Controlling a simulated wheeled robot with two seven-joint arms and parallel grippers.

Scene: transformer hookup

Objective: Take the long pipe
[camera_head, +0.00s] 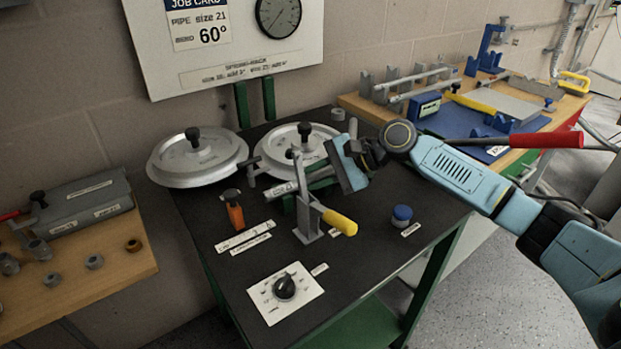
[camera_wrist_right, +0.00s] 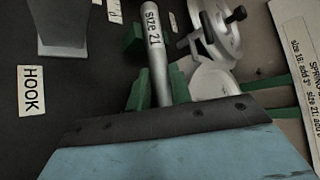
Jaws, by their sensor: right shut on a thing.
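The long pipe, a grey tube marked "SIZE 21" (camera_wrist_right: 153,50), runs up the right wrist view from the edge of my right gripper. Its labelled end also shows in the head view (camera_head: 281,188), low over the black table, by green supports (camera_head: 320,183). My right gripper (camera_head: 346,168) comes in from the right above the table and is shut on the pipe. Its fingertips are mostly hidden; green pieces (camera_wrist_right: 140,91) flank the pipe in the wrist view. My left gripper is in neither view.
Pipe bender discs (camera_head: 197,160) stand at the back of the black table (camera_head: 365,278). A yellow-handled lever (camera_head: 340,222), an orange block (camera_head: 234,212), a blue-capped piece (camera_head: 402,214) and a dial plate (camera_head: 285,292) stand nearer. Wooden benches flank the table.

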